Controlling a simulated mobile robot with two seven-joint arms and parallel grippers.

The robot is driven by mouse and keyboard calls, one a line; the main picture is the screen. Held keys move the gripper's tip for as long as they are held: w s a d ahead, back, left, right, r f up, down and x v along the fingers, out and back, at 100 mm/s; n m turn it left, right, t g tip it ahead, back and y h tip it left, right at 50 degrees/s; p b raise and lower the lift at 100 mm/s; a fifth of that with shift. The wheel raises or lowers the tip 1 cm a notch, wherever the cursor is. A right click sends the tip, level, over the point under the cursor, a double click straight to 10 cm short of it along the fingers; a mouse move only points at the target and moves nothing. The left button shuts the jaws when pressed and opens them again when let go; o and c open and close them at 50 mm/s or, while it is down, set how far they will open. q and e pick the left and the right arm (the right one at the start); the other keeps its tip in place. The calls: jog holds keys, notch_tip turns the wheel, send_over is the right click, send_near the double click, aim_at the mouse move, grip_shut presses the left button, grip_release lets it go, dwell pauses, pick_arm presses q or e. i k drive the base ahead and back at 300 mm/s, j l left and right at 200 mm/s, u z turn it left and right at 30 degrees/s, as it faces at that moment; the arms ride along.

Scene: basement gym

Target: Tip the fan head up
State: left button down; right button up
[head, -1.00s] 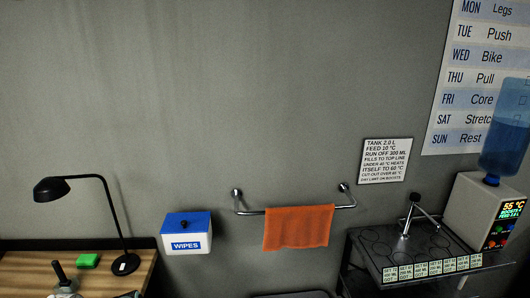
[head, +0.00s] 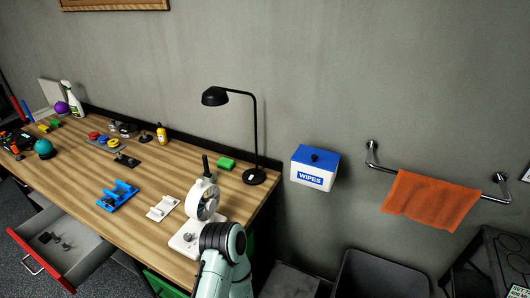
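A small white fan (head: 203,202) stands near the front right of the wooden workbench in the head view. Its round head sits on a white base (head: 182,243) with a grey knob, and a black upright piece rises behind the head. One of my arms comes up from the bottom edge, and its dark joint covers the lower right of the fan's base. I cannot tell whether the arm touches the fan. Neither gripper's fingers can be seen.
A black desk lamp (head: 256,140) and a green block (head: 226,163) stand behind the fan. A white holder (head: 163,208) and a blue holder (head: 118,195) lie to its left. An open drawer (head: 65,245) juts out at the front left. A wipes box (head: 315,168) hangs on the wall.

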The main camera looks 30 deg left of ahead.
aim_at(200, 209)
jog(key=u, duration=1.75)
